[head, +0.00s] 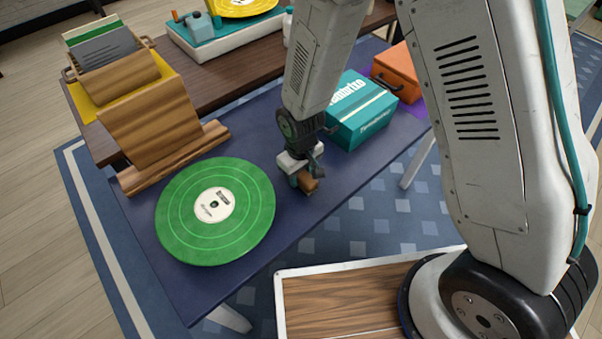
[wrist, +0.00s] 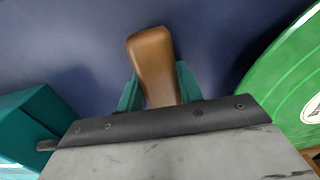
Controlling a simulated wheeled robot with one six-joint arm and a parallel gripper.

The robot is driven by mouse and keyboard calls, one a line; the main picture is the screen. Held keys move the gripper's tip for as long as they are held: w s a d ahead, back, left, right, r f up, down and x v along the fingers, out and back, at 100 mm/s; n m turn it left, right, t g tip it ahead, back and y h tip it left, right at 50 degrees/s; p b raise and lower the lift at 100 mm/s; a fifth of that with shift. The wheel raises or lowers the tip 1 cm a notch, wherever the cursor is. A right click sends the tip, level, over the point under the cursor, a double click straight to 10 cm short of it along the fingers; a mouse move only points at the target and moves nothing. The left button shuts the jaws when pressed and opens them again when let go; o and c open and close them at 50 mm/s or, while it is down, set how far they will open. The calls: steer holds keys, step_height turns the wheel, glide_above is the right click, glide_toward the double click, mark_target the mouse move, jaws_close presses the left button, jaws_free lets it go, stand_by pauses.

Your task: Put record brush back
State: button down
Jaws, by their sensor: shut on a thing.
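The record brush (head: 309,184) shows as a small brown wooden piece at the end of my gripper (head: 302,180). In the wrist view the brush (wrist: 153,60) is a rounded brown block standing out between the two teal fingers of my gripper (wrist: 158,88). My gripper is shut on it. It is over the dark blue table top (head: 250,135), between the green record and the teal box. I cannot tell whether the brush touches the table. Its underside is hidden.
A green record (head: 245,225) lies left of my gripper, by a wooden stand (head: 150,130). A teal box (head: 361,112) stands behind right, with an orange box (head: 398,70) beyond.

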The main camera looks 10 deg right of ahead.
steer(key=c, duration=0.9)
jaws_free()
steer(key=shift+f, duration=0.15)
steer(key=d+r+m, duration=0.1)
steer(key=d+r, duration=0.1)
steer(key=r, duration=0.8)
steer(key=d+r, duration=0.3)
steer(key=r, duration=0.7)
steer(key=shift+s+d+r+m+t, duration=0.2)
steer(key=shift+s+d+r+m, duration=0.75)
steer(key=shift+s+d+r, duration=2.05)
steer(key=shift+s+d+r+m+t, duration=0.2)
steer(key=shift+s+d+r+m, duration=0.8)
steer(key=shift+s+d+r, duration=1.95)
steer(key=shift+s+d+r+m+t, duration=0.2)
steer(key=shift+s+d+r+m, duration=0.75)
steer(key=shift+s+d+r, duration=2.05)
